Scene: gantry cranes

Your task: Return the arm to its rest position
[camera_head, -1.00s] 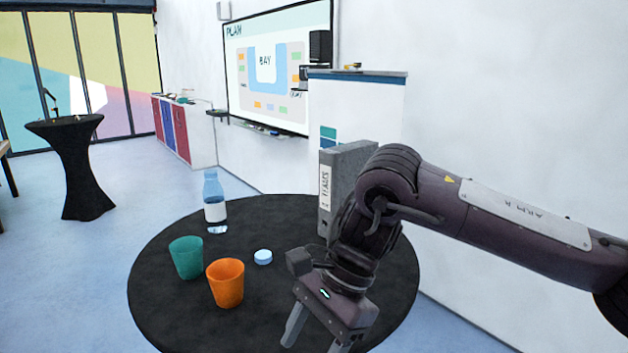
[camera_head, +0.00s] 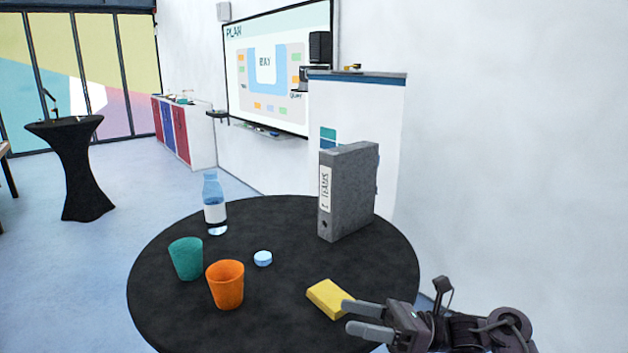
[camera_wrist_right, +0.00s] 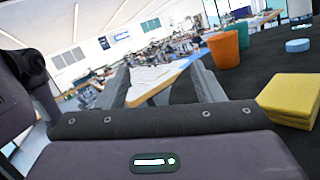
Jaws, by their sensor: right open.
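My right gripper (camera_head: 358,318) is at the lower right of the head view, low by the front right edge of the round black table (camera_head: 290,215). Its two fingers point left and are apart, with nothing between them. In the head view the fingertips appear close to a yellow block (camera_head: 330,298) on the table; I cannot tell whether they touch. The right wrist view shows the open fingers (camera_wrist_right: 160,88) and the yellow block (camera_wrist_right: 292,98) to their right, apart from them. My left gripper is not in view.
On the table stand an orange cup (camera_head: 225,285), a teal cup (camera_head: 186,258), a clear bottle (camera_head: 215,205) and a grey binder (camera_head: 350,190). A small blue-white disc (camera_head: 263,258) lies between them. A white wall (camera_head: 500,150) is on the right.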

